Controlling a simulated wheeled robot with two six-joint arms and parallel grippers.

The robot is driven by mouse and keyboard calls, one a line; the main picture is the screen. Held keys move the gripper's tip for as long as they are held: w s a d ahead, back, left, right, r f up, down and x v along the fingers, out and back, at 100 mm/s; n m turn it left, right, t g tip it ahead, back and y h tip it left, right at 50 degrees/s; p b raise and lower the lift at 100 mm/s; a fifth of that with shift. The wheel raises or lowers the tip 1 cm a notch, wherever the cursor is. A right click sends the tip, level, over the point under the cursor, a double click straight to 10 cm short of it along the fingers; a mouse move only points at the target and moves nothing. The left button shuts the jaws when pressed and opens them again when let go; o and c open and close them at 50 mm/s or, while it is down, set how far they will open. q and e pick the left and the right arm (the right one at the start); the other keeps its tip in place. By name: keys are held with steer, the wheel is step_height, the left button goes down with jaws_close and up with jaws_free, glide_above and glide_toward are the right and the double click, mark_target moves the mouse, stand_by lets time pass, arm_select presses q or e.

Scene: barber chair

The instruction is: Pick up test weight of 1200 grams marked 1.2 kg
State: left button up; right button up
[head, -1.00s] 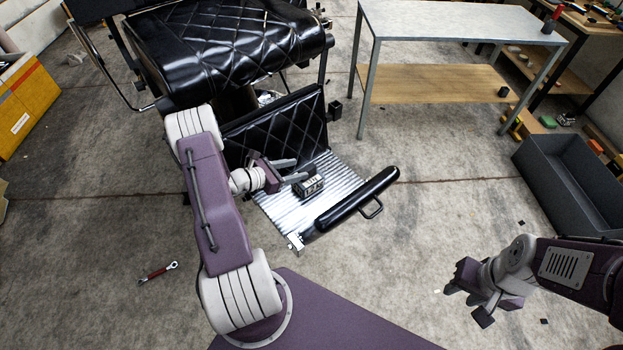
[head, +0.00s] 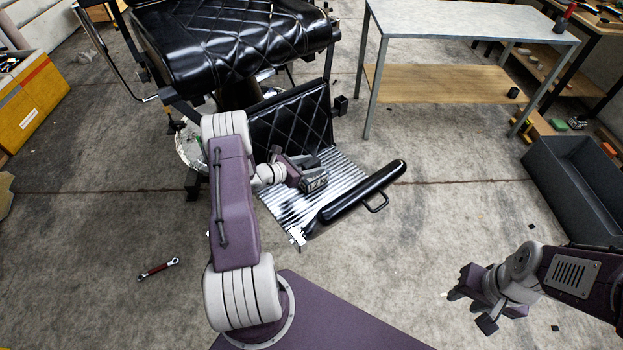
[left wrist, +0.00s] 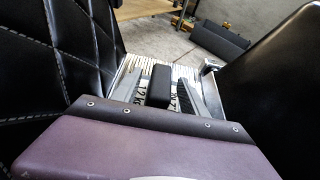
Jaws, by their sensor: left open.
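The test weight (head: 317,184) is a small block with dark markings on its pale face. It rests on the ribbed metal footrest (head: 280,212) of the barber chair. In the left wrist view the weight's black top (left wrist: 158,88) stands between my finger pads, with pale faces marked "1.2 K" beside it. My left gripper (head: 308,170) is open, its fingers on both sides of the weight; I cannot tell whether they touch it. It hides part of the weight in the head view. My right gripper (head: 470,308) is open and empty above the floor at lower right.
The black padded chair leg rest (head: 295,120) stands close behind the weight. A black padded bar (head: 365,190) lies along the footrest's right side.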

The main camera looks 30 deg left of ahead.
arm_select(q)
jaws_close()
stand_by(1.4)
steer(key=shift+w+r, duration=0.1)
steer(key=shift+w, duration=0.05)
